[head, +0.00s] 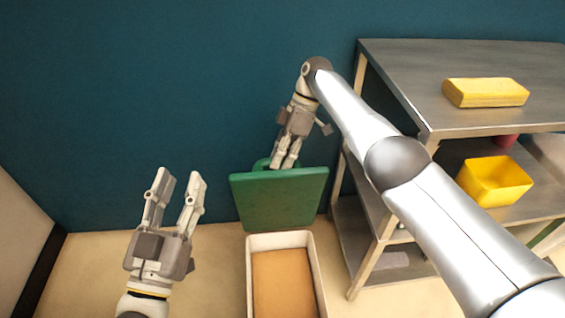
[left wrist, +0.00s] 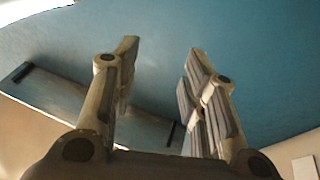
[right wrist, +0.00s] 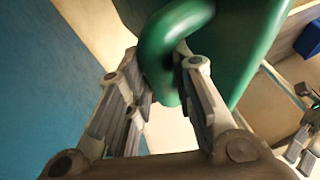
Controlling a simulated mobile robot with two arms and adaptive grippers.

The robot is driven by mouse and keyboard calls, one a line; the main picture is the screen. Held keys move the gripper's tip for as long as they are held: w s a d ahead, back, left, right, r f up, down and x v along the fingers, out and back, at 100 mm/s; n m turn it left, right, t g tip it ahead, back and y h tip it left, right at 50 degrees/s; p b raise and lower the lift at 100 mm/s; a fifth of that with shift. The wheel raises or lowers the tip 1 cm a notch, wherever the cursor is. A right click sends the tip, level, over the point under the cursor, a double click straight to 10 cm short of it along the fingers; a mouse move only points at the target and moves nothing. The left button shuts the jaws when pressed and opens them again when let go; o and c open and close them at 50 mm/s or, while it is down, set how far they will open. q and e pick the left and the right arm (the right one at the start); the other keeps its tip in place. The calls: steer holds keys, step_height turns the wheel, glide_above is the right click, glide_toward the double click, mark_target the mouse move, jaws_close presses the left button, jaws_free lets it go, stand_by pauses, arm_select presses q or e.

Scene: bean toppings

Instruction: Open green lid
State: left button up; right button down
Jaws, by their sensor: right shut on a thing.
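The green lid (head: 279,199) is tilted up steeply near the blue wall, at the far end of a white bin (head: 251,270) with orange-brown contents. My right gripper (head: 286,164) is at the lid's upper edge and is shut on its handle. In the right wrist view the rounded green handle (right wrist: 172,42) lies between the fingers (right wrist: 166,75), with the lid panel (right wrist: 238,45) behind it. My left gripper (head: 180,178) is open and empty, left of the bin. Its spread fingers (left wrist: 160,58) also show in the left wrist view with nothing between them.
A metal shelf unit (head: 400,75) stands at the right. It holds a yellow block (head: 486,93) on top and a yellow bin (head: 494,181) below. The blue wall (head: 150,80) closes off the back. Floor left of the bin is clear.

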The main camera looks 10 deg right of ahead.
arm_select(q)
steer(key=shift+s+r+t+h+b, duration=0.3)
steer(key=shift+r+t, duration=0.25)
steer(key=shift+r, duration=0.35)
steer(key=shift+s+r+t+h+b, duration=0.1)
steer(key=shift+s+r+t+h, duration=0.1)
steer(key=shift+s+r+t, duration=0.5)
arm_select(e)
steer(key=shift+d+f, duration=0.15)
steer(key=shift+f, duration=0.3)
arm_select(q)
steer(key=shift+w+r, duration=0.2)
steer(key=shift+w, duration=0.1)
arm_select(e)
steer(key=c, duration=1.3)
jaws_free()
steer(key=shift+w, duration=0.1)
arm_select(q)
steer(key=shift+w+f, duration=0.1)
steer(key=shift+w, duration=0.05)
arm_select(e)
steer(key=shift+o, duration=0.2)
steer(key=shift+r, duration=0.25)
steer(key=shift+w+r, duration=0.1)
steer(key=shift+r, duration=0.2)
step_height(320, 180, up, 9)
steer(key=shift+r, duration=0.1)
